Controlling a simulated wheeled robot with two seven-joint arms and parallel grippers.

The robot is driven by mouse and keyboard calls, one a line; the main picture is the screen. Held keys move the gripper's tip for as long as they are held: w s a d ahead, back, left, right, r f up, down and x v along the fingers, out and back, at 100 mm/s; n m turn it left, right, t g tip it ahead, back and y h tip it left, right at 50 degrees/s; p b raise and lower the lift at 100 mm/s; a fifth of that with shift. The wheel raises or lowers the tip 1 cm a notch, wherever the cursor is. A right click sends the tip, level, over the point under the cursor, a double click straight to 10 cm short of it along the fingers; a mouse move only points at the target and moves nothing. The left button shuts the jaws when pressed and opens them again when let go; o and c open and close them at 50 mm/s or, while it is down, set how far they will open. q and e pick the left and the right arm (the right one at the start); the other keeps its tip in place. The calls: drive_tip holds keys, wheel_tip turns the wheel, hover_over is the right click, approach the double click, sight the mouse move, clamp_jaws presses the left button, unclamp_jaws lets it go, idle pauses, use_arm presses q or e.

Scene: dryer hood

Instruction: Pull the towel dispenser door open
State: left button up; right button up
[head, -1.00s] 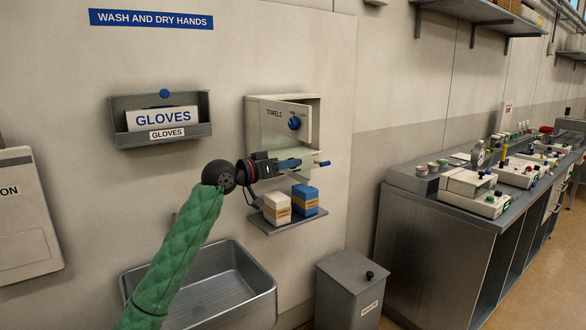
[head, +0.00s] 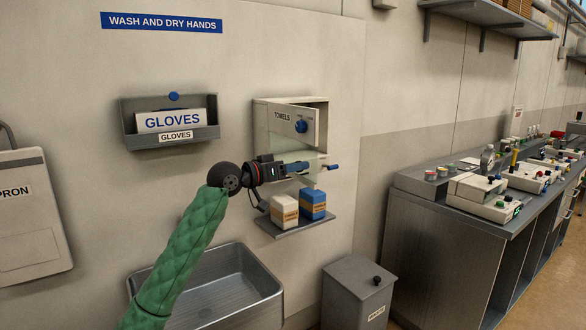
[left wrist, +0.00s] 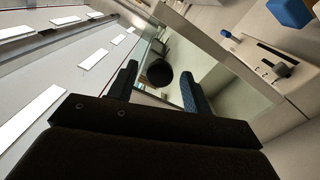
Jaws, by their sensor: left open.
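The towel dispenser (head: 261,145) is a pale box on the wall. Its door (head: 285,105), marked TOWELS, has a blue knob (head: 301,126) and stands ajar, its right side out from the box. My left gripper (head: 316,167) is open just below the knob, by the door's lower part, pointing right. In the left wrist view its fingers (left wrist: 158,86) are apart, with a dark round shape between them near a pale, shiny panel (left wrist: 228,72). I cannot tell whether a finger touches the door. My right gripper is not in view.
A shelf (head: 293,228) under the dispenser holds a white box (head: 284,212) and a blue box (head: 312,205). A glove holder (head: 200,136) is at left, a steel sink (head: 262,270) below. A waste bin (head: 352,300) and a workbench (head: 425,235) stand at right.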

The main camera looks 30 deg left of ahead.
use_arm(q)
drive_tip(key=b+v, duration=0.2)
drive_tip(key=v, duration=0.5)
drive_tip(key=shift+s+a, duration=0.25)
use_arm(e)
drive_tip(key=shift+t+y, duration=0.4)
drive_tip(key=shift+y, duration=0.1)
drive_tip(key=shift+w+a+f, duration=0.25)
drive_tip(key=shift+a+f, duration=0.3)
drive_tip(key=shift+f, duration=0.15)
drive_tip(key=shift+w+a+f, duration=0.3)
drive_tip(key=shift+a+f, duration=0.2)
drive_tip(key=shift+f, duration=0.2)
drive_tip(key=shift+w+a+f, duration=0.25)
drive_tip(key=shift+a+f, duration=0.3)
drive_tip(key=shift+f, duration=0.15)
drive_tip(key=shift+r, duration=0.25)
use_arm(q)
drive_tip(key=shift+f, duration=0.1)
